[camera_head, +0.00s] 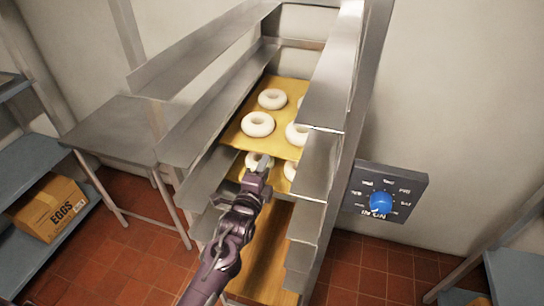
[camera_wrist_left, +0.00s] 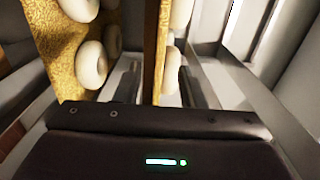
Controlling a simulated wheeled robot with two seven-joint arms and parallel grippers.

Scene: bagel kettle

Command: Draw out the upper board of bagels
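The upper board (camera_head: 283,148) is a yellow-brown sheet with pale ring bagels (camera_head: 257,124) on it, lying level in a metal rack. In the left wrist view the upper board (camera_wrist_left: 151,55) shows nearly edge-on. My left gripper (camera_head: 264,163) is at its front edge. In the wrist view my left gripper (camera_wrist_left: 158,85) has its fingers apart, one on each side of the board edge, with gaps visible. A lower board (camera_wrist_left: 62,45) with more bagels (camera_wrist_left: 91,65) lies beneath, partly hidden by my arm in the head view. My right gripper is not in view.
The metal rack (camera_head: 322,100) has side rails close on both sides of the boards. A control panel with a blue knob (camera_head: 380,202) is right of it. A steel table (camera_head: 110,130) and an egg box (camera_head: 48,208) on a shelf stand left. Tiled floor lies in front.

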